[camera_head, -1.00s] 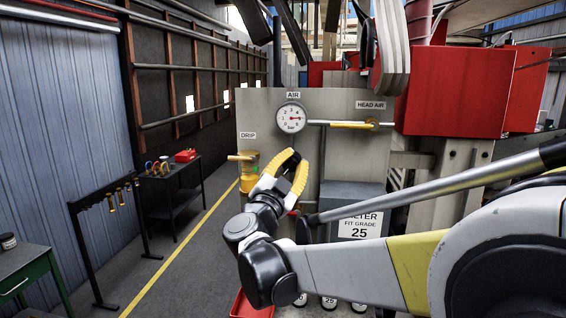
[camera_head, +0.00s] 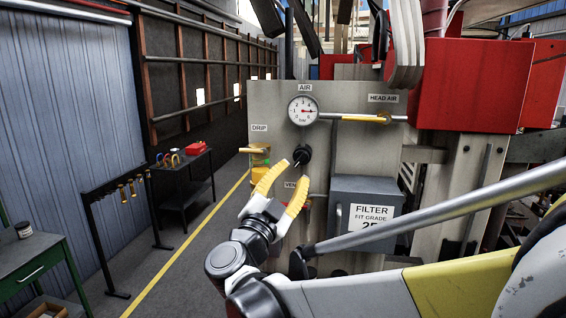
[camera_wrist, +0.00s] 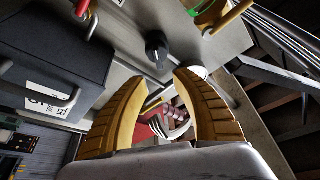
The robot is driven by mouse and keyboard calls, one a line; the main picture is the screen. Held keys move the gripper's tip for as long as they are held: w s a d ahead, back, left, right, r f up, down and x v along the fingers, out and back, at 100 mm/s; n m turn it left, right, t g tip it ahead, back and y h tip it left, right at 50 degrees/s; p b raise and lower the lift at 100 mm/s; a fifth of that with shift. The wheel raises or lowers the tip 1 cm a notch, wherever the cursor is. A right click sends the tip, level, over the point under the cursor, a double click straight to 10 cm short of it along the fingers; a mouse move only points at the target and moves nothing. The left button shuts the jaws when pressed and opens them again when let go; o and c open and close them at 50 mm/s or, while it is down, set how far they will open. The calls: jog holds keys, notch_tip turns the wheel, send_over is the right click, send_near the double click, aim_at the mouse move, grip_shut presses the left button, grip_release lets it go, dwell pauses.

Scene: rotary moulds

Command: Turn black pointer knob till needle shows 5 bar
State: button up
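The black pointer knob (camera_head: 302,154) sits on the grey panel (camera_head: 270,100), below the round white gauge (camera_head: 303,110) labelled AIR. The gauge's red needle points to the right; the exact number is too small to read. My gripper (camera_head: 293,172), with yellow ribbed fingers, is open and empty, just below and in front of the knob. In the wrist view, the knob (camera_wrist: 157,48) stands beyond my gripper's fingertips (camera_wrist: 164,79), apart from both, with a pale mark on its face. The gauge is not recognisable in the wrist view.
A yellow HEAD AIR lever (camera_head: 365,118) is right of the gauge. A yellow DRIP valve (camera_head: 258,155) is left of the knob. A grey FILTER box (camera_head: 350,187) projects at lower right. The VENT label is partly covered by my finger. The aisle at left is clear.

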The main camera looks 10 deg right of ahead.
jog(key=shift+v, duration=1.65)
jog(key=shift+w, duration=0.1)
jog(key=s+a+f+n+g+y+b, duration=0.1)
jog(key=s+a+f+n+y+b, duration=0.2)
jog(key=f+n+y+b, duration=0.7)
jog(key=s+a+f+n+y+b, duration=0.2)
jog(key=f+n+y+b, duration=0.45)
jog(key=f+b, duration=0.7)
jog(key=s+d+f+g+h+b, duration=0.1)
jog(key=s+d+f+g+b, duration=0.2)
jog(key=s+f, duration=0.3)
jog(key=s+d+f+m+g+h+b, duration=0.1)
jog(key=s+d+f+g+b, duration=0.2)
jog(key=f, duration=1.2)
jog(key=s+d+f+g+h+b, duration=0.2)
jog(key=s+d+f+g, duration=0.1)
jog(key=s+f, duration=0.5)
notch_tip(320, 180, down, 3)
jog(key=shift+s+d+r+b, duration=0.1)
jog(key=shift+s+d+b, duration=0.3)
jog(key=shift+d, duration=0.5)
